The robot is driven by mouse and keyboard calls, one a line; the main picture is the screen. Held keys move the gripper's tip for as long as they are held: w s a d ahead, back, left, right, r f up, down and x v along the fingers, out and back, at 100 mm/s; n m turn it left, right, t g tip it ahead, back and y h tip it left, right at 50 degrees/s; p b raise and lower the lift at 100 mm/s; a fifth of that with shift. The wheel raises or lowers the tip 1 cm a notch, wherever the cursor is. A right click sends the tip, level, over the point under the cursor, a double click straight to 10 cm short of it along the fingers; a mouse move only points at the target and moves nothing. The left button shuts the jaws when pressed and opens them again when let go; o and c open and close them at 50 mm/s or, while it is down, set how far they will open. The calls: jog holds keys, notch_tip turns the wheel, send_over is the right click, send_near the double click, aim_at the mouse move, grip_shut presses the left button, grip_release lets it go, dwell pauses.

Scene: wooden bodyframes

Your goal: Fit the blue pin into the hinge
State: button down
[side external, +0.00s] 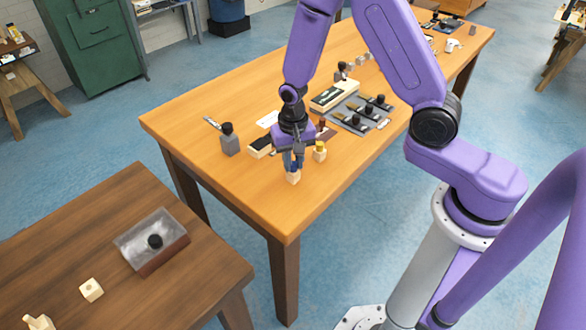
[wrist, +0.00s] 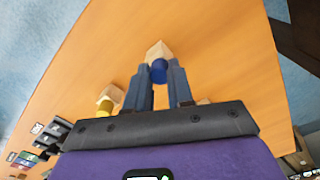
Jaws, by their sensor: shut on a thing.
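My gripper (side external: 293,163) is over the near part of the orange table and points down. Its fingers are shut on the blue pin (wrist: 159,73), a short blue cylinder between the fingertips in the wrist view. A pale wooden block (wrist: 159,50) is at the pin's far end; in the side view this block (side external: 293,177) shows just below the fingers. I cannot tell whether the block touches the tabletop. A similar pale block with a yellow top (side external: 319,151) stands just right of my gripper. I cannot make out for certain which piece is the hinge.
A grey mat (side external: 345,117) with several black-capped items lies behind right. The darker table (side external: 60,245) holds a clear-topped box (side external: 165,258) and a pale block with a hole (side external: 91,290). The orange table's front is clear.

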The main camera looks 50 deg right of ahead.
aim_at(293, 162)
jog(key=shift+r, duration=0.4)
jog(key=shift+r, duration=1.75)
jog(key=shift+w, duration=0.15)
jog(key=w+d+r, duration=0.2)
jog(key=w+d, duration=0.1)
jog(key=w, duration=0.4)
jog(key=w+d+r, duration=0.3)
jog(key=w, duration=0.4)
jog(key=shift+w, duration=0.1)
jog(key=shift+f, duration=2.9)
jog(key=shift+f, duration=1.95)
